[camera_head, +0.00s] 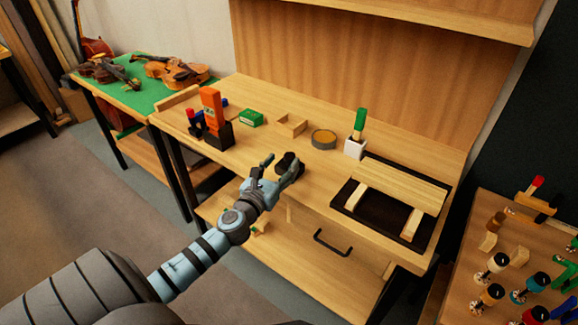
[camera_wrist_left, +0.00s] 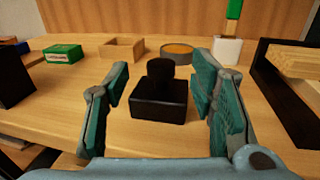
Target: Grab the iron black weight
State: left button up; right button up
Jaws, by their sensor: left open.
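The iron black weight (camera_wrist_left: 159,97) is a dark square block with a round knob on top, standing upright on the wooden bench. In the head view the weight (camera_head: 289,161) is near the bench's front edge, partly hidden by my gripper. My left gripper (camera_wrist_left: 158,92) is open, with one finger on each side of the weight and a visible gap to it on both sides. In the head view my left gripper (camera_head: 276,168) reaches in low from the left. My right gripper is in neither view.
Behind the weight are an open wooden box (camera_head: 291,126), a round tin (camera_head: 323,139) and a white cup (camera_head: 355,148). A green box (camera_head: 250,118) and a black block with an orange top (camera_head: 213,116) stand left. A dark mat (camera_head: 376,222) with a wooden stand lies right.

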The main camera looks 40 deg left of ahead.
aim_at(287, 159)
pick_arm(q)
jog(key=x, duration=0.3)
jog(key=f+x, duration=0.1)
jog(key=x, duration=0.1)
jog(key=shift+w+b, duration=0.25)
jog(key=shift+b, duration=0.1)
jog(key=shift+s, duration=0.1)
grip_shut()
jog(key=shift+r, duration=0.2)
